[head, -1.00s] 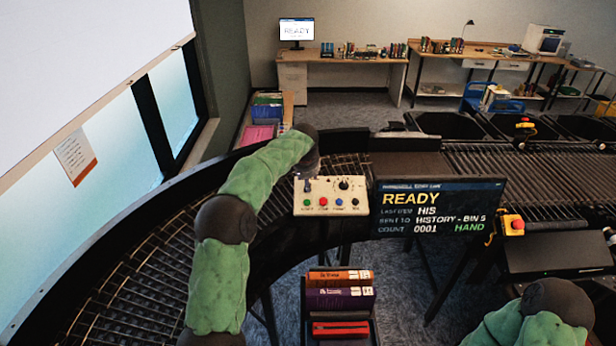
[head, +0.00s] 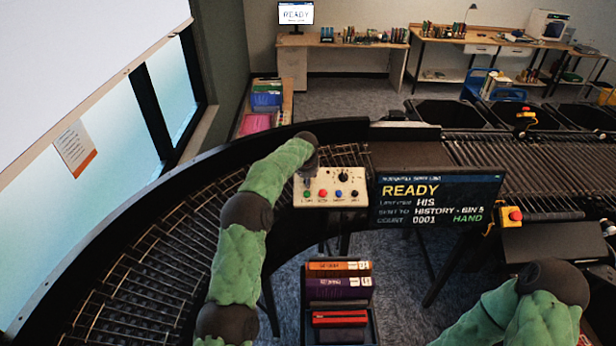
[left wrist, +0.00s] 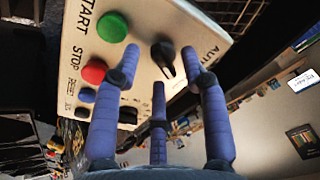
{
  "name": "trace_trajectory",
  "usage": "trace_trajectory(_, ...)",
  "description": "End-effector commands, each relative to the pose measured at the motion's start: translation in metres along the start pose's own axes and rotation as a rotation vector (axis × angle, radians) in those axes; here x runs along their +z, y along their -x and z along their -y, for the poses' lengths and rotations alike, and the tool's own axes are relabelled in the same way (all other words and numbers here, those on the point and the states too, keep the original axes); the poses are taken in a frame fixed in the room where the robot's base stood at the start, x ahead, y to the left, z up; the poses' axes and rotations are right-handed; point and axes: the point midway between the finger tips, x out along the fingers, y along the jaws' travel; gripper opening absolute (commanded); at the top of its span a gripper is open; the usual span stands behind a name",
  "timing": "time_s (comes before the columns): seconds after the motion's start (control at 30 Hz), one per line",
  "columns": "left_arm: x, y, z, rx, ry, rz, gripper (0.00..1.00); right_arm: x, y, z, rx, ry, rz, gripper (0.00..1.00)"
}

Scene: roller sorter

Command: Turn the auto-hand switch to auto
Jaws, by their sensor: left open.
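The auto-hand switch is a black knob (head: 343,177) on the white control panel (head: 325,202). In the left wrist view the knob (left wrist: 163,60) sits beside the partly visible AUTO label, its pointer directed down towards the fingers. My left gripper (head: 307,172) is at the panel's upper left edge in the head view. In the left wrist view its three fingers (left wrist: 160,75) are spread around the knob's near side, open, with no clear contact. The display screen (head: 435,200) shows READY and HAND. My right arm shows at lower right, but its gripper is out of view.
The panel also has a green START button (left wrist: 112,27), a red STOP button (left wrist: 94,71) and a blue button (left wrist: 87,95). Roller conveyor (head: 150,250) curves behind and left. A red emergency button (head: 514,215) is right of the screen.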

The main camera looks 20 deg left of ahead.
Motion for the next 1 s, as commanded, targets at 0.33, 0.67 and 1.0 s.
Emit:
trace_trajectory(0.33,0.0005,-0.0072,-0.0003,0.0,-0.001,0.0,0.44,0.0001,0.0017,0.0006,0.0,0.0,0.0,0.4)
trace_trajectory(0.67,0.0006,-0.007,-0.0005,0.001,-0.001,0.001,0.0,0.0001,0.0016,0.0006,0.0,0.0,0.0,0.4)
trace_trajectory(1.0,0.0007,-0.0081,-0.0008,-0.003,0.042,0.0,0.0,-0.0001,-0.0037,-0.0013,0.0,0.0,0.0,0.4)
